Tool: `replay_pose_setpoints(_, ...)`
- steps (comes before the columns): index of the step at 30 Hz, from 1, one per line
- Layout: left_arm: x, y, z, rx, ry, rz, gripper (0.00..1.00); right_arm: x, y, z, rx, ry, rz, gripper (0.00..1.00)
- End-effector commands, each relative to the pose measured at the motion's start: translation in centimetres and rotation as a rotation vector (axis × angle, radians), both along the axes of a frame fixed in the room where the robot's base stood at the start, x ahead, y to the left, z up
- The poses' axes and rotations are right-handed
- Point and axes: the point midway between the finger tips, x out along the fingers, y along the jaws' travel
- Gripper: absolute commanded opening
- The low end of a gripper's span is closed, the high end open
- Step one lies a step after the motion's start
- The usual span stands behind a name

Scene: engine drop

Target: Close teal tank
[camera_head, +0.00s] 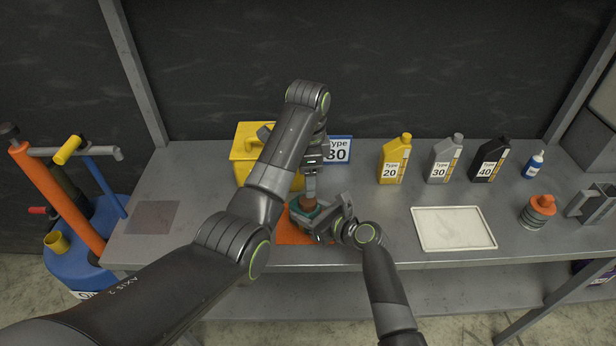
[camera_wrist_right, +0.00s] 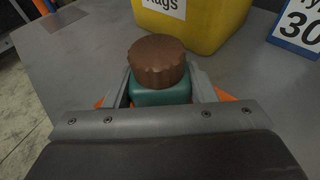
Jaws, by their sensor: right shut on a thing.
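The teal tank (camera_head: 298,207) stands on an orange mat (camera_head: 290,235) on the bench. In the right wrist view the teal tank (camera_wrist_right: 160,94) has a ribbed brown cap (camera_wrist_right: 157,60) on its top, looking level. The brown cap (camera_head: 308,204) also shows in the head view. My right gripper (camera_head: 318,222) is shut on the tank, with a finger on each side of it. My left gripper (camera_head: 310,188) points down just above the cap. No left finger shows on the cap in the wrist view. I cannot tell whether the left fingers are open.
A yellow rags container (camera_head: 243,150) and a "Type 30" sign (camera_head: 340,150) stand behind the tank. Yellow (camera_head: 394,160), grey (camera_head: 443,160) and black (camera_head: 490,162) bottles stand right of them. A white tray (camera_head: 453,229) lies in front. The bench is clear between tank and tray.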

Motion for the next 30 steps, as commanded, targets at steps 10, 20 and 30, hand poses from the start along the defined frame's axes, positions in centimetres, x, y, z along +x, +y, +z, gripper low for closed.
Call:
replay_pose_setpoints(10,0.0,0.0,0.0,0.0,0.0,0.0,0.65,0.0,0.0,0.0,-0.001,-0.001,0.0,0.76)
replay_pose_setpoints(20,0.0,0.0,0.0,0.0,0.0,0.0,0.65,-0.6,-0.7,0.3,0.0,0.0,-0.001,0.76)
replay_pose_setpoints(30,0.0,0.0,0.0,0.0,0.0,0.0,0.65,-4.2,-4.3,1.8,-0.001,-0.001,-0.003,0.76)
